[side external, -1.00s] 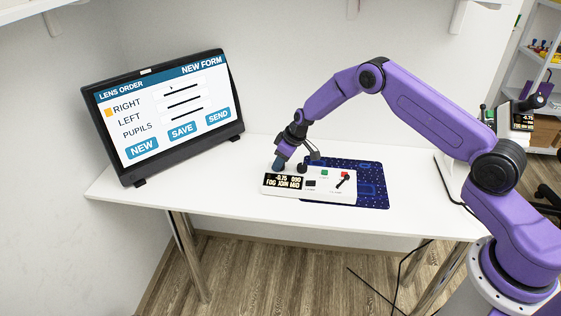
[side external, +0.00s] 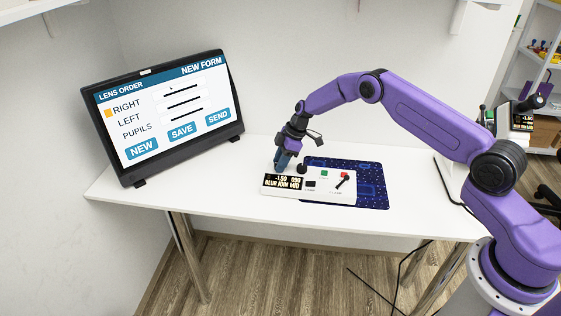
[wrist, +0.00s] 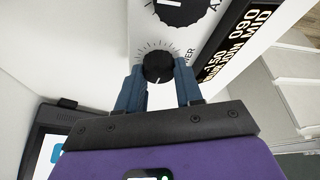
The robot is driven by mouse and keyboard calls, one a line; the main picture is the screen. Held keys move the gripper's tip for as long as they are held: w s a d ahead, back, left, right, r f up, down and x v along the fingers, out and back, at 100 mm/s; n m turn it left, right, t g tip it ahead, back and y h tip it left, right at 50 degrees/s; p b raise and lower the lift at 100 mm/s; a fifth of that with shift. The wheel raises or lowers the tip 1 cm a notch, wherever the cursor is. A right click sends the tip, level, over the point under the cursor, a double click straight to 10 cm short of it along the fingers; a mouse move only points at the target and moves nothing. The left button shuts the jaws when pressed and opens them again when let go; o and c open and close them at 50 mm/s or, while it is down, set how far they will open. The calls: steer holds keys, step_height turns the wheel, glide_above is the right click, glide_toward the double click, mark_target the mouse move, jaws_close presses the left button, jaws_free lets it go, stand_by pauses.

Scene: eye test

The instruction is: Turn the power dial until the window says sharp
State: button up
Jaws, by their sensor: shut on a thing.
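The white control box (side external: 325,195) stands on the table, with a black display window (side external: 283,182) at its left end. The window reads -1.50, 090, BLUR, JOIN, MID. The power dial (wrist: 158,67) is a round black knob with a white pointer line and tick marks around it in the wrist view. My gripper (wrist: 159,76) has its two blue fingers shut on the sides of this dial. In the side view my gripper (side external: 281,165) is at the box's back left and hides the dial. A finger covers part of the "POWER" label.
A larger black dial (wrist: 184,9) is beside the power dial. The box also has a green button (side external: 324,174) and a small lever with a red part (side external: 343,179). A dark blue mat (side external: 371,188) lies partly under the box. A monitor (side external: 165,115) stands at left.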

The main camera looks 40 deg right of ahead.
steer(key=shift+d, duration=0.1)
stand_by(0.3)
steer(key=o, duration=1)
steer(key=shift+o, duration=0.2)
steer(key=v, duration=1.7)
steer(key=shift+r, duration=0.25)
steer(key=s+a+r+g+h, duration=0.1)
steer(key=s+a+r, duration=0.3)
steer(key=s+a, duration=0.45)
steer(key=s+a+r+g, duration=0.1)
steer(key=s+a+r, duration=0.4)
steer(key=s, duration=0.7)
steer(key=s+d+h, duration=0.1)
steer(key=s+d, duration=0.1)
steer(key=s, duration=1.1)
steer(key=s+d+h, duration=0.1)
steer(key=s+d, duration=0.2)
steer(key=s, duration=1)
steer(key=shift+s+f+h, duration=0.3)
steer(key=shift+s+f, duration=0.05)
